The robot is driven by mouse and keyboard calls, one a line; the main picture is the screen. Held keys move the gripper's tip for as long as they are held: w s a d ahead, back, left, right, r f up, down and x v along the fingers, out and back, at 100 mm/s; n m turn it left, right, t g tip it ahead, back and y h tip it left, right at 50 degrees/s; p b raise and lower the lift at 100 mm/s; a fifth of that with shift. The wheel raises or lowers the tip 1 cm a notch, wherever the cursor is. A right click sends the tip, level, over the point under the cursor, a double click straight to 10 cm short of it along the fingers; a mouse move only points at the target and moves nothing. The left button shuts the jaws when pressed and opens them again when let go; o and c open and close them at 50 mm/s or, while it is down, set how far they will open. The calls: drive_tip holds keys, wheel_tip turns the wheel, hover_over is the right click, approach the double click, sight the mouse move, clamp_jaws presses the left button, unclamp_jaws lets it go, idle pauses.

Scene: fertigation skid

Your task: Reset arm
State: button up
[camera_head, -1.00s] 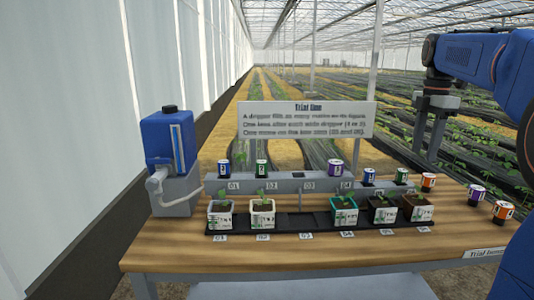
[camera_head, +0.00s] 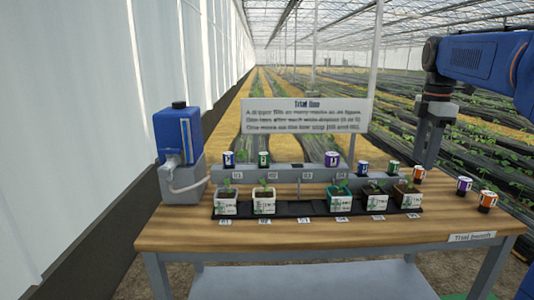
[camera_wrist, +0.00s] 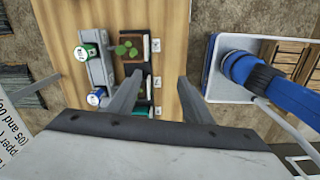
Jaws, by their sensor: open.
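My gripper (camera_head: 428,150) hangs pointing down at the upper right of the head view, beyond the right part of the bench. The pale wooden bench (camera_head: 300,237) stands in front of me. A black tray (camera_head: 305,211) on it bears several potted seedlings, with an empty place at 03. A grey bar (camera_head: 289,178) behind the tray bears blue, green and purple-labelled cans.
A blue tank (camera_head: 178,135) stands on a grey block at the bench's left end. A sign (camera_head: 308,115) rises behind the bar. Loose cans stand at the right, among them a purple one (camera_head: 464,186) and an orange one (camera_head: 488,201). The front wood strip is clear.

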drive_tip(key=s+a+f+m+t, duration=0.1)
drive_tip(key=s+a+f+m, duration=0.3)
drive_tip(key=s+f, duration=0.4)
drive_tip(key=s+a+f+m+t, duration=0.1)
drive_tip(key=s+a+f+m, duration=0.4)
drive_tip(key=s, duration=0.5)
drive_tip(key=s+a+f+m+t, duration=0.2)
drive_tip(key=s+a+f+m, duration=0.2)
drive_tip(key=s+f+m, duration=0.3)
wheel_tip(320, 180, down, 4)
drive_tip(key=shift+s+a+r, duration=0.1)
drive_tip(key=shift+s+a, duration=0.05)
drive_tip(key=shift+s, duration=1.05)
